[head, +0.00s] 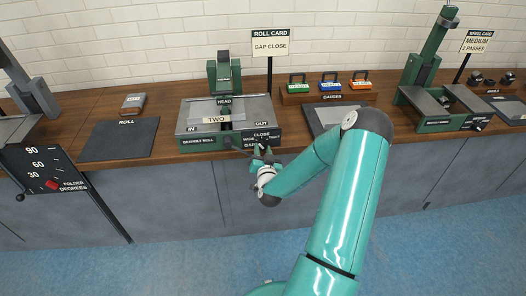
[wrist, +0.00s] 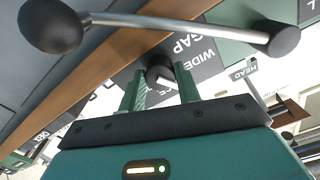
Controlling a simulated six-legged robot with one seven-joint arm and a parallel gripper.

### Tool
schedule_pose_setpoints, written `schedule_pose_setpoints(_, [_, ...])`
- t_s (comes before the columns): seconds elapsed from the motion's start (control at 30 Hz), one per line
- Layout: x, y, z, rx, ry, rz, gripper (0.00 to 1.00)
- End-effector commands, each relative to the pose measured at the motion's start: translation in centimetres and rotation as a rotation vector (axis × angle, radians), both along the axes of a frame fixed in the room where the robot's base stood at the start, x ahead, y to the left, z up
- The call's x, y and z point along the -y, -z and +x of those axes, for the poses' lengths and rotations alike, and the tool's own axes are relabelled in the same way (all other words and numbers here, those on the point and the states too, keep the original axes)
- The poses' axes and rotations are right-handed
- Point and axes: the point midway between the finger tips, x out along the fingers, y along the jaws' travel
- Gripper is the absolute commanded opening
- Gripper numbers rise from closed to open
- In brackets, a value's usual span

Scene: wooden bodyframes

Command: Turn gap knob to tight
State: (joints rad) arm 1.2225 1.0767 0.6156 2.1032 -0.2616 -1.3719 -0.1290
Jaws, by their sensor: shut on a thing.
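The gap knob (wrist: 160,72) is a dark round knob with a white mark, on a black plate (wrist: 190,62) lettered GAP and WIDE in the wrist view. My gripper (wrist: 161,88) has its two green fingers on either side of the knob, shut on it. I cannot tell which label the white mark points to. In the head view the plate (head: 262,137) on the bead roll machine's front reads CLOSE at the top, with WIDE and a partly covered label below. My gripper (head: 262,152) is at that plate and hides the knob.
A crank with a black ball (wrist: 52,25) and metal rod crosses close above my fingers. The bead roll machine (head: 187,142) stands on the wooden bench. A roll card (head: 270,47) reads GAP CLOSE. A folder dial (head: 50,170) is left; gauges (head: 330,84) are right.

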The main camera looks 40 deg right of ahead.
Motion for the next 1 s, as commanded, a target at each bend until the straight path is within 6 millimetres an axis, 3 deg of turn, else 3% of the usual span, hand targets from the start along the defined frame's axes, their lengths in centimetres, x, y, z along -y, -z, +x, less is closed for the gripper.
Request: schedule_pose_setpoints(1.0, [-0.21,-0.23,0.14,0.547,-0.001,0.8,0.1])
